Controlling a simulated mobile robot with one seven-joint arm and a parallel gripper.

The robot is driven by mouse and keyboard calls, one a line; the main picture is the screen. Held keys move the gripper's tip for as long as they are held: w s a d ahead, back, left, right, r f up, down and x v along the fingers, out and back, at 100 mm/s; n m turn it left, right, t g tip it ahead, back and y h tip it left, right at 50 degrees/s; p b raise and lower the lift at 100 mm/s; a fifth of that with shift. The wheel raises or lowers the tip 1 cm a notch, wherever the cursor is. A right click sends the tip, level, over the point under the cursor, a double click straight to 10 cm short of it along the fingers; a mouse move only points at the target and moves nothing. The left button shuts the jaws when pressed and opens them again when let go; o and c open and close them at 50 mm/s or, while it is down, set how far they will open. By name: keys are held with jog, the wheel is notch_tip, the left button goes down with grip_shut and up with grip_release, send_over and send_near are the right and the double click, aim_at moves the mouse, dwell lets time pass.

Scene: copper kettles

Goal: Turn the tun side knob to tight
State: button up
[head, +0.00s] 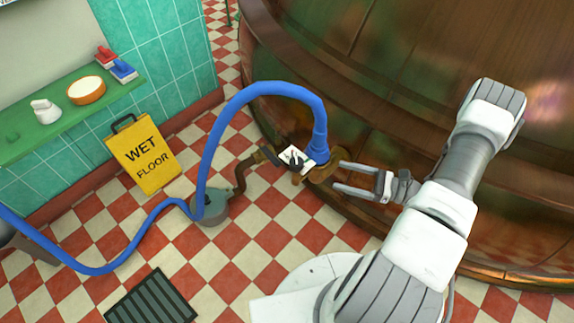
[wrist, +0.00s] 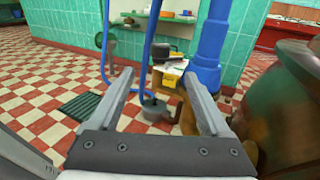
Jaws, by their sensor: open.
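The large copper tun (head: 400,90) fills the right of the head view. Low on its side is a copper outlet fitting (head: 325,172) with a blue hose end on top. Just left of it is a dark knob (head: 295,162) in front of a small white plate (head: 287,153); its exact setting is too small to read. My gripper (head: 338,176) is open and empty, its fingertips pointing left at the fitting, right of the knob. In the wrist view the open fingers (wrist: 160,76) frame a dark part and a white and yellow plate (wrist: 172,76) beyond them.
A yellow wet floor sign (head: 142,155) stands by the green wall. A green shelf (head: 70,122) and a dark floor grate (head: 150,298) are at left. Open floor lies below the knob.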

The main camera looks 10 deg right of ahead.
aim_at(296, 160)
jog(key=b+x, duration=0.3)
jog(key=x, duration=1.4)
jog(key=shift+w+b, duration=0.15)
jog(key=shift+b, duration=0.2)
jog(key=shift+a, duration=0.15)
grip_shut()
